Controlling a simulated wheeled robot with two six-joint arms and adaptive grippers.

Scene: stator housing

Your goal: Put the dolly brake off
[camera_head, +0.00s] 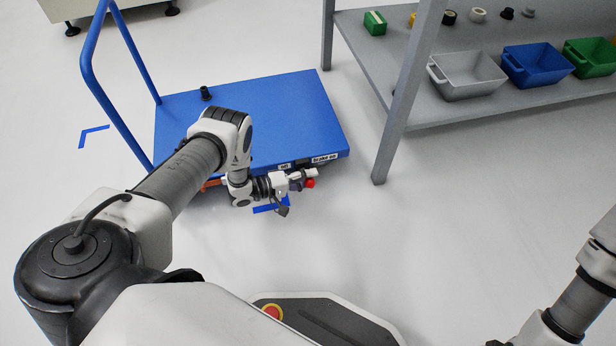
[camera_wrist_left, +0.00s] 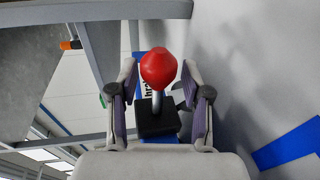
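The blue dolly (camera_head: 270,115) stands on the floor with its blue push handle (camera_head: 88,75) at the left. Its brake lever has a red knob (camera_head: 310,183) at the dolly's near edge, beside small white labels whose text I cannot read for sure. In the left wrist view the red knob (camera_wrist_left: 158,68) sits on a short metal stem rising from a black base (camera_wrist_left: 157,118). My left gripper (camera_head: 300,180) is open at this edge. In the wrist view its fingers (camera_wrist_left: 159,75) stand on both sides of the knob with gaps. My right gripper is out of view.
A grey shelf (camera_head: 540,95) with grey (camera_head: 465,75), blue (camera_head: 535,65) and green (camera_head: 592,57) bins stands at the right. Its post (camera_head: 393,140) is near the dolly's right corner. A small black part (camera_head: 206,92) stands on the dolly. The floor in front is clear.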

